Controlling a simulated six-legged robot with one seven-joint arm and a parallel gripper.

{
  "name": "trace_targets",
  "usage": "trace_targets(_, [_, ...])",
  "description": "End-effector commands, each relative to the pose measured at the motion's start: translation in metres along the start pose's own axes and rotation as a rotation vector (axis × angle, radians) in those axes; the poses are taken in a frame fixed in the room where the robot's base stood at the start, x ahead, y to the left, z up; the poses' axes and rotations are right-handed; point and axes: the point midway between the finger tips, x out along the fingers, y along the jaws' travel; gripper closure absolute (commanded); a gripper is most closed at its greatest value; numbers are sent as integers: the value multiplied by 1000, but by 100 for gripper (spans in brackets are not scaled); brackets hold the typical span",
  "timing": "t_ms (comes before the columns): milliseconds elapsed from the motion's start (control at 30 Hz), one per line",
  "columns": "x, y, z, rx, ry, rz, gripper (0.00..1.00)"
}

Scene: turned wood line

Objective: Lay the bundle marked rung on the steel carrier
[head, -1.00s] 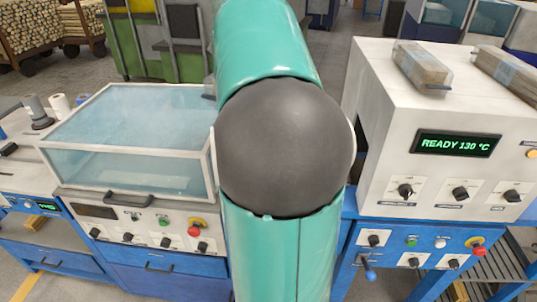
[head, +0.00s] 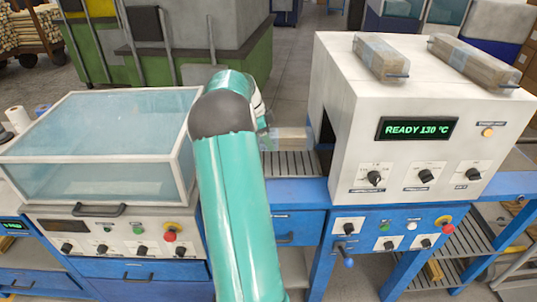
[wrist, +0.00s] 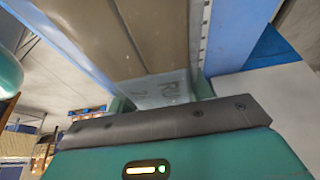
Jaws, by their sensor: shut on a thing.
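My gripper (wrist: 162,100) is shut on a wrapped wood bundle (wrist: 150,40). Its film carries a label that starts "RU"; the remaining letters are hidden by the gripper. In the head view the held bundle (head: 291,138) shows to the right of my wrist, at the mouth of the white tunnel machine. The grey slatted steel carrier (head: 292,164) lies below it between blue rails. I cannot tell whether the bundle touches the slats. My arm hides the bundle's left end and the fingers in the head view.
The tunnel machine (head: 345,150) reads "READY 130 °C" and has two wrapped bundles (head: 380,57) (head: 470,62) on top. A clear-lidded sealer (head: 95,140) stands left of my arm. Green and grey bins (head: 170,45) stand behind.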

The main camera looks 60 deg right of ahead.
Motion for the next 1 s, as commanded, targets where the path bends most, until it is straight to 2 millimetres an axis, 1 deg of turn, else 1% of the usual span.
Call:
trace_targets(33, [6,0,2,0,1,1,86])
trace_targets(167, [17,0,6,-1,1,0,86])
trace_targets(400, [51,0,20,-1,0,0,86])
trace_targets(500, [55,0,22,-1,0,-3,86])
trace_targets(700, [55,0,22,-1,0,-3,86])
trace_targets(833, [58,0,24,-1,0,-3,86])
trace_targets(867, [58,0,24,-1,0,-2,43])
trace_targets(933, [58,0,24,-1,0,-2,30])
trace_targets(967, [58,0,24,-2,0,-2,27])
trace_targets(1000, [58,0,24,-2,0,-2,27])
